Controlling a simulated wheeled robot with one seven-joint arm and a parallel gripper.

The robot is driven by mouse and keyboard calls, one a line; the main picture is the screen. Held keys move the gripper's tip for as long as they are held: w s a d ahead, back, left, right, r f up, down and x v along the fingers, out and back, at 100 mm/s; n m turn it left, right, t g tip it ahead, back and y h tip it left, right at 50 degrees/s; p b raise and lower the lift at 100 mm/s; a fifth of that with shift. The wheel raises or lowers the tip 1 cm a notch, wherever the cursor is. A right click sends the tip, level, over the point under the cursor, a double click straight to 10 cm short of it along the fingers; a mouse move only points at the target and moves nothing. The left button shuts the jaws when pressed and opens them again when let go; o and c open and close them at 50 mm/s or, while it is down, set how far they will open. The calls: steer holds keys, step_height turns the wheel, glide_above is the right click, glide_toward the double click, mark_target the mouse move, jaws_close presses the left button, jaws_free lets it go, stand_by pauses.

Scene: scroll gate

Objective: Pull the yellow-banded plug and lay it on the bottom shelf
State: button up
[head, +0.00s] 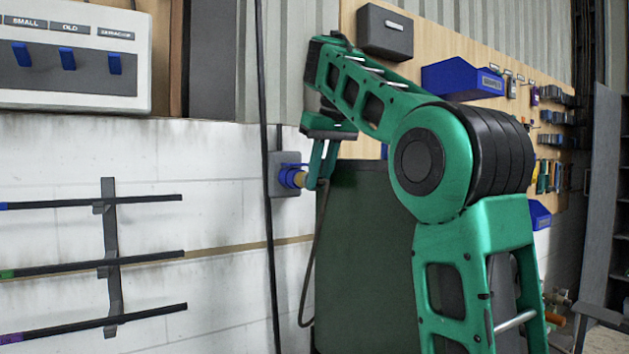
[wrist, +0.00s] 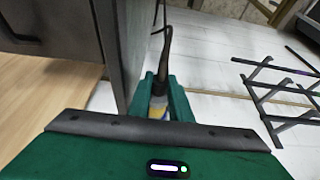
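The yellow-banded plug (head: 299,179) sits in a blue socket (head: 287,176) on a grey wall box. In the wrist view the plug (wrist: 157,108) stands between my two green fingers, with its dark cable running up and away. My gripper (head: 315,184) is at the plug, and its fingers (wrist: 158,100) appear closed against both sides of it. The near finger hides part of the plug in the head view. A wall rack at left has three dark shelves; the bottom shelf (head: 130,321) has a purple end, the others blue and green.
A switch panel (head: 70,55) with blue levers is above the rack. A black cable (head: 265,200) hangs between rack and socket. A dark green cabinet (head: 350,240) stands right of the socket. The white wall between rack and socket is mostly clear.

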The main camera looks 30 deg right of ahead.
jaws_close()
steer(key=shift+s, duration=0.2)
stand_by(0.5)
steer(key=shift+s, duration=2.1)
